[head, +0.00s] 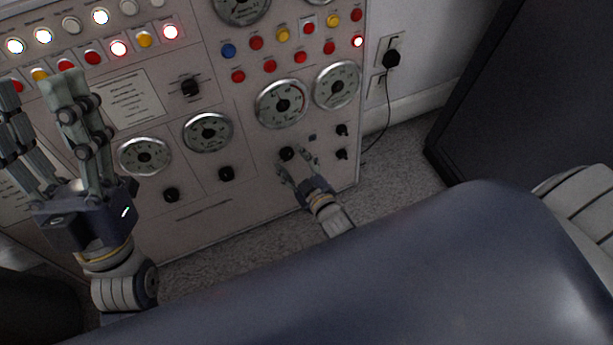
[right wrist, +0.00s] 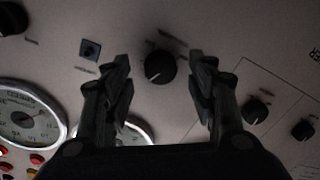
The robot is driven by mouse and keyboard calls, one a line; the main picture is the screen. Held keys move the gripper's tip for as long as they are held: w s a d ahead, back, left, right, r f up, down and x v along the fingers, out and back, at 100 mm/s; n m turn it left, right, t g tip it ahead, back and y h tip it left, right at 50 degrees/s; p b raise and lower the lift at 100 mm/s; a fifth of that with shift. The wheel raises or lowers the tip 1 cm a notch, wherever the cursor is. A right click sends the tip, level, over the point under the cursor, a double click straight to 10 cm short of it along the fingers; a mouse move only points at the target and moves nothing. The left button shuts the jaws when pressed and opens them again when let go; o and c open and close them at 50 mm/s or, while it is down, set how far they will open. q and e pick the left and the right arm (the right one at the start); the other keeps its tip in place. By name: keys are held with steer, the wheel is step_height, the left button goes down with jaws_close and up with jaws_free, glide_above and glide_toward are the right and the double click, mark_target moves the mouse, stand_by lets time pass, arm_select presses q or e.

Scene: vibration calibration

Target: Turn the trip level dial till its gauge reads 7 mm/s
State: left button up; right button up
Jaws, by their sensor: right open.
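A round black dial (head: 287,153) sits low on the grey panel; its label is too small to read, so I cannot confirm it is the trip level dial. My right gripper (head: 296,163) is open in front of it. In the right wrist view the dial (right wrist: 160,67) shows between the spread fingers, apart from both, with a pale pointer mark. A gauge with a red arc (head: 282,103) is above the dial; its reading is not legible. In the right wrist view a gauge (right wrist: 135,130) is mostly hidden behind the gripper. My left gripper (head: 38,88) is open and empty at the left.
Other black knobs (head: 226,173) and gauges (head: 208,132) flank the dial. A small blue square part (right wrist: 90,50) is close beside one finger. Lit buttons line the panel's top. A wall socket with a plug (head: 391,58) is right of the panel.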

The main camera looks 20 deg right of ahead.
steer(key=v, duration=1)
